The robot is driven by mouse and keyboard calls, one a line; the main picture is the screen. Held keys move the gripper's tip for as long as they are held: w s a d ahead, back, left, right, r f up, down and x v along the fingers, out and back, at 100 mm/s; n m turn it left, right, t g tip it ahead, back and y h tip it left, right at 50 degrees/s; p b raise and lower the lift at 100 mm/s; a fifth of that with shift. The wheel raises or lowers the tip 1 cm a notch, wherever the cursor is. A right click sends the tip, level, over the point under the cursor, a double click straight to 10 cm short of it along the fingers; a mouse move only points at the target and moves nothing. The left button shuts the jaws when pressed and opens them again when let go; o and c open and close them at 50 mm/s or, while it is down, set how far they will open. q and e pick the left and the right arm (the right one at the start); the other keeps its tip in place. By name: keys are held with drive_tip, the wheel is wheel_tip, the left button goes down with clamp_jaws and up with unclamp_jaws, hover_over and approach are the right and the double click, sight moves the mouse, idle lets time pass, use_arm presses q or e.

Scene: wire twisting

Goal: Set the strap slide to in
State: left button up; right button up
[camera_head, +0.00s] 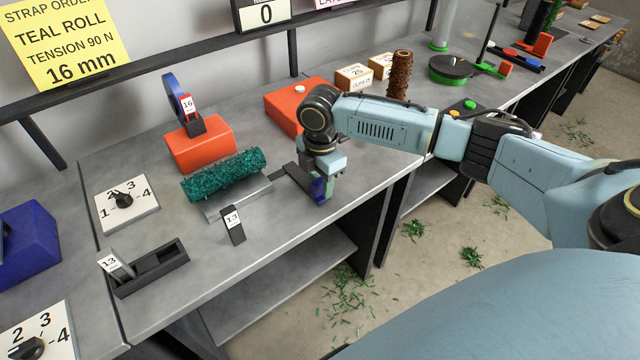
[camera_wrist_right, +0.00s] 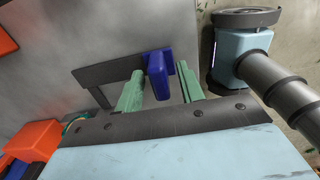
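The strap slide is probably the dark flat piece with a blue handle at the front edge of the bench. Its dark part (camera_head: 292,177) shows in the head view, and its blue handle (camera_wrist_right: 158,76) shows in the right wrist view. My right gripper (camera_head: 321,187) is low over this handle. In the wrist view its green fingers (camera_wrist_right: 160,90) stand on either side of the handle, with narrow gaps. My left gripper is in neither view. A teal roll (camera_head: 224,173) lies on a grey cradle (camera_head: 236,199), left of the slide.
A red stand (camera_head: 201,150) holds a blue reel tagged 16. A red box (camera_head: 290,108) sits behind my right gripper. A yellow order sheet (camera_head: 62,42) reads 16 mm.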

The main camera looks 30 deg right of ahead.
drive_tip(key=shift+f, duration=0.35)
drive_tip(key=shift+c, duration=0.5)
clamp_jaws()
